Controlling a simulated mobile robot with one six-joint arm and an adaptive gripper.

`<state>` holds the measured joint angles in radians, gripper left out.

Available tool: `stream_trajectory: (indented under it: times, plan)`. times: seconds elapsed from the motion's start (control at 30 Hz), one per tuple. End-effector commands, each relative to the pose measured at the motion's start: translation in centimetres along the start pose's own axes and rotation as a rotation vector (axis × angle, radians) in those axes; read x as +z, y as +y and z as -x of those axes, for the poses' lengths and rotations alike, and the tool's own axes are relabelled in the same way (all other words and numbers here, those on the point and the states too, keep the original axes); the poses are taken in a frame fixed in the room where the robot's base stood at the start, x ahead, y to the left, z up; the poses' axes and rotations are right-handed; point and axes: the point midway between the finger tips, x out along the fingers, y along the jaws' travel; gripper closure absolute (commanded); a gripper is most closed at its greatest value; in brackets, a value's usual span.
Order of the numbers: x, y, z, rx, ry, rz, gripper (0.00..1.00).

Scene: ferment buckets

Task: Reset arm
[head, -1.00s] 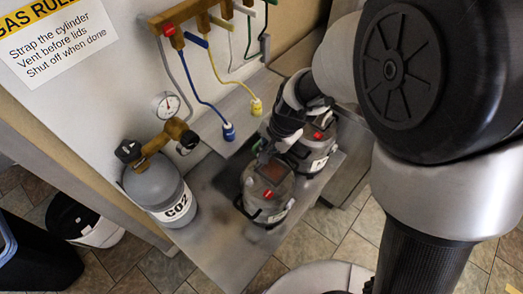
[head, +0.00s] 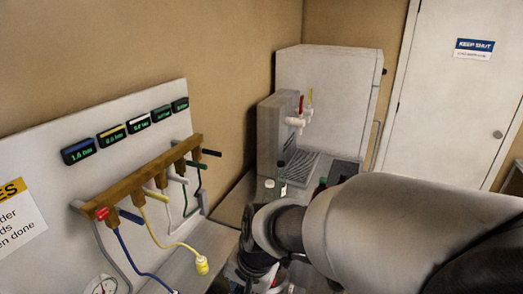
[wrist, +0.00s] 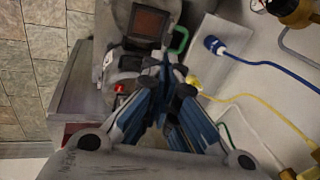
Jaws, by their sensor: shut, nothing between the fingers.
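My gripper (wrist: 167,68) is shut and empty in the wrist view, its two blue-grey fingers meeting above the ferment buckets. One grey bucket (wrist: 125,20) with a dark reddish square panel and a green handle lies beyond the fingertips. A second grey bucket with a red spot (wrist: 119,88) is partly hidden beside the fingers. In the head view my arm reaches in from the right, and the gripper body (head: 255,262) is at the bottom edge. The fingertips cannot be made out there.
A wooden manifold (head: 140,180) with coloured valves and hoses is on the white panel at left. A white door (head: 455,100) is at right.

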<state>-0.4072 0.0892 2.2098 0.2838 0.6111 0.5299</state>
Motion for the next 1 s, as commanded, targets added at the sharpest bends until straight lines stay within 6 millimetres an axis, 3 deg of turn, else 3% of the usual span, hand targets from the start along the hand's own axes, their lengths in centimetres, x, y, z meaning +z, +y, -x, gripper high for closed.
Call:
stream_trajectory:
  times: [0.1,0.2,0.3,0.5,0.7,1.0]
  plan:
    - [-0.3,4.1,4.5,0.000,0.072,0.082,1.00]
    - [0.4,8.0,7.7,0.025,0.128,0.162,1.00]
    - [1.6,11.8,10.1,0.064,0.183,0.234,1.00]
    - [4.5,17.7,12.6,0.153,0.257,0.337,1.00]
    - [5.9,20.0,13.3,0.201,0.282,0.379,1.00]
    - [6.0,20.1,13.4,0.204,0.282,0.383,1.00]
